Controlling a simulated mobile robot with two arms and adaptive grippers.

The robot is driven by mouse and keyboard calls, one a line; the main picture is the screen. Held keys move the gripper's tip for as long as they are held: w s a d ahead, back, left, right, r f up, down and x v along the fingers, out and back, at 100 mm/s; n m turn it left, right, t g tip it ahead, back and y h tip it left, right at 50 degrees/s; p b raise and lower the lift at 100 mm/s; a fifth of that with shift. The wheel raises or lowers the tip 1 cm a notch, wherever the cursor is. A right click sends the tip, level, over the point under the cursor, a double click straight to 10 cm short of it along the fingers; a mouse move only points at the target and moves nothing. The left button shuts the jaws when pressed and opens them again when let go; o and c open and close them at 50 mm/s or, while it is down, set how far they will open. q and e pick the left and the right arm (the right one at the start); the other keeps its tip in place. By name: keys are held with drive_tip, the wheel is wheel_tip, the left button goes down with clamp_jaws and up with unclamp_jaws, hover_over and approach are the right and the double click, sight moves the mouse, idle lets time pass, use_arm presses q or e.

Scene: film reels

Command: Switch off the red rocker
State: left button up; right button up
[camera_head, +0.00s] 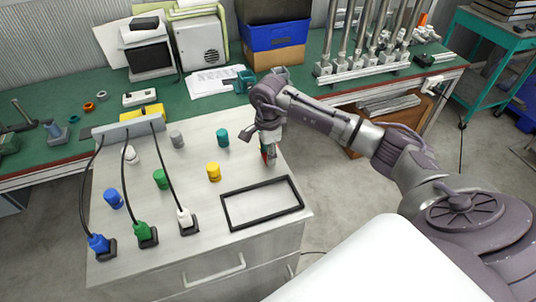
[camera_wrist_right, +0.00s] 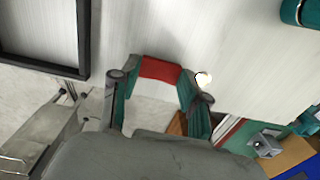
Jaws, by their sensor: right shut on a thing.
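My right gripper (camera_head: 267,157) is over the right part of the grey cabinet top (camera_head: 222,180), pointing down. In the right wrist view its two fingers (camera_wrist_right: 160,95) have a red piece (camera_wrist_right: 158,69) between their tips, and they are shut on it. The piece shows only as a small red patch in the head view, and I cannot tell whether it is a rocker. A white power strip (camera_head: 140,98) lies on the green bench, with small dark marks; I cannot make out a red rocker on it. My left gripper is out of view.
Black cords run from a grey bar (camera_head: 128,128) to blue (camera_head: 99,243), green (camera_head: 146,232) and white (camera_head: 185,219) plugs. Several coloured caps stand on the cabinet top. A black frame (camera_head: 262,202) lies near its front right. The green bench (camera_head: 75,140) behind is cluttered.

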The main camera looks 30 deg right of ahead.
drive_tip(key=shift+w+f+g+b, duration=0.2)
drive_tip(key=shift+w+g+b, duration=0.1)
drive_tip(key=shift+g+b, duration=0.5)
drive_tip(key=shift+d+r+g, duration=0.1)
drive_tip(key=shift+g, duration=0.4)
drive_tip(key=o, duration=1.1)
drive_tip(key=shift+o, duration=0.2)
drive_tip(key=shift+r, duration=0.1)
